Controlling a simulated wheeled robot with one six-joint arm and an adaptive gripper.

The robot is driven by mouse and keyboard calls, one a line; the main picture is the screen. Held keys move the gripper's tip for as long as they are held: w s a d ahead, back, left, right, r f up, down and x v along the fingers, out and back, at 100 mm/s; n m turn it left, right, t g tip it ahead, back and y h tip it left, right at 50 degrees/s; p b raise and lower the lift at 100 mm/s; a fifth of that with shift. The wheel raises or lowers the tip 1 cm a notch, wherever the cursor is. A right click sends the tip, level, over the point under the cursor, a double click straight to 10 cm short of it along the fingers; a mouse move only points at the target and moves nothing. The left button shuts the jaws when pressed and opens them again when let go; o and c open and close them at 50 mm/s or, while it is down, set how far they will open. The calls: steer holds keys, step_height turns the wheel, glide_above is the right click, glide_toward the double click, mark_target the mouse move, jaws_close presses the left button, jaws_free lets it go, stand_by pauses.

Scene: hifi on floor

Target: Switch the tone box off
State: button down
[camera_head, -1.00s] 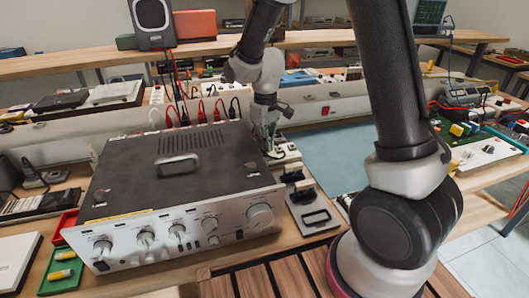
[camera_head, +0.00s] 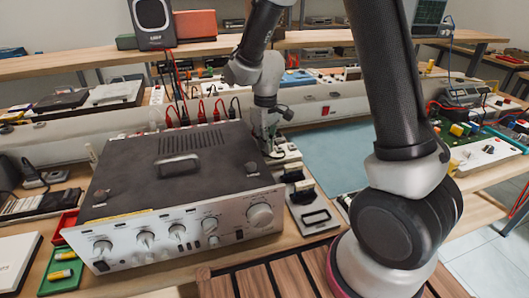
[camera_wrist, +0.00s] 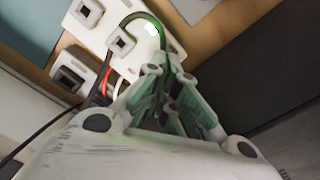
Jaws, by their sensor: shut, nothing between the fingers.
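In the head view, pale boxes (camera_head: 287,157) stand right of the amplifier, beside my gripper (camera_head: 266,142). I cannot tell whether the fingers touch the box. The fingers hide part of what lies under them.
A large amplifier (camera_head: 177,165) with a silver front stands left of my gripper, with red and black plugs behind it. A black cable (camera_wrist: 50,120) and a red one run beside the white box. A blue-grey mat (camera_head: 335,150) lies clear to the right.

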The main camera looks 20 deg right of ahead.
steer(key=shift+f, duration=0.8)
stand_by(0.4)
steer(key=shift+r, duration=3.5)
steer(key=s+d+r+m+t, duration=0.2)
steer(key=s+d+r, duration=0.5)
steer(key=s, duration=0.5)
steer(key=s+d+r+m+t, duration=0.2)
steer(key=s+d+r+m, duration=0.2)
steer(key=s+d+r, duration=0.4)
steer(key=s+r, duration=0.1)
steer(key=s, duration=0.3)
